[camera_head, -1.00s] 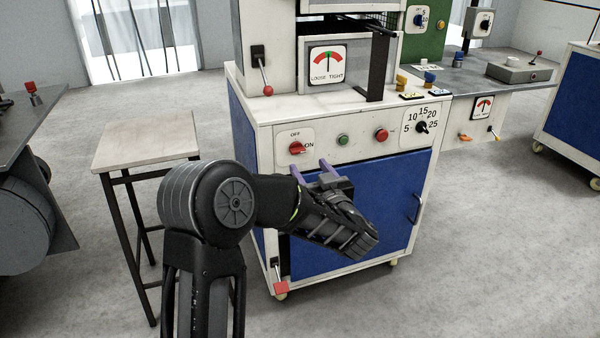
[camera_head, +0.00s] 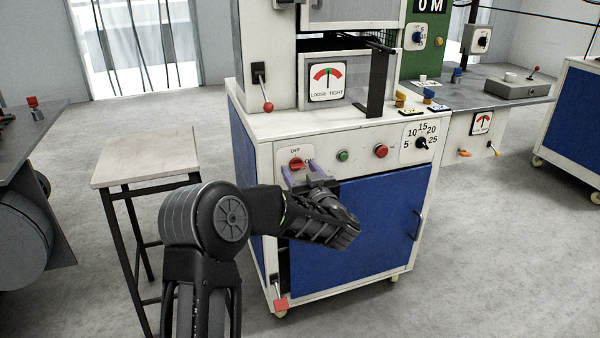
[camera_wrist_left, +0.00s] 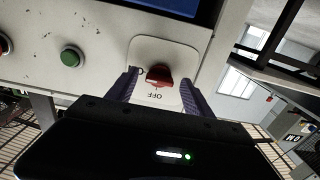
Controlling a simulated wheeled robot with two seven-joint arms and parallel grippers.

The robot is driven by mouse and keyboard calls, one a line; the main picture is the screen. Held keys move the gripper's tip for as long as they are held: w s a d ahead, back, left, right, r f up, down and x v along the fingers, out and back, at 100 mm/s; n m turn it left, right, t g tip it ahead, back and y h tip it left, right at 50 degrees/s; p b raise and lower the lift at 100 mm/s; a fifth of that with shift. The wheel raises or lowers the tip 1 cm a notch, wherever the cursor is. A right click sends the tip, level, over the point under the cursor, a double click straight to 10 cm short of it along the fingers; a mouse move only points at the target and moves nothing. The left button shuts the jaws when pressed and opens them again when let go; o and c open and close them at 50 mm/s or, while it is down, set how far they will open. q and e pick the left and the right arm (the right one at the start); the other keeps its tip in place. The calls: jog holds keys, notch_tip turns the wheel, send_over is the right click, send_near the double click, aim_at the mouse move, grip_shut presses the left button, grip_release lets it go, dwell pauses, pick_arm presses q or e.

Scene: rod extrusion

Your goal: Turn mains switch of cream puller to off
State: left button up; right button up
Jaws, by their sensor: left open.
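The cream puller (camera_head: 350,137) is a cream cabinet with a blue door. Its mains switch (camera_head: 296,163) is a red knob on a white plate marked OFF and ON, at the left of the front panel. In the head view the knob seems to point toward the ON side. My left gripper (camera_head: 298,172) is open just in front of and below the switch. In the left wrist view the red knob (camera_wrist_left: 159,75) lies between the two purple fingers, with OFF upside down below it. I cannot tell whether the fingers touch it. My right gripper is not in view.
A green button (camera_head: 342,155), a red button (camera_head: 380,151) and a numbered dial (camera_head: 422,143) sit right of the switch. A red-ended lever (camera_head: 281,304) is low on the cabinet. A small table (camera_head: 147,160) stands at the left.

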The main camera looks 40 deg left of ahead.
pick_arm(q)
jog(key=shift+w+a, duration=0.15)
jog(key=shift+a, duration=0.05)
grip_shut()
dwell(0.6)
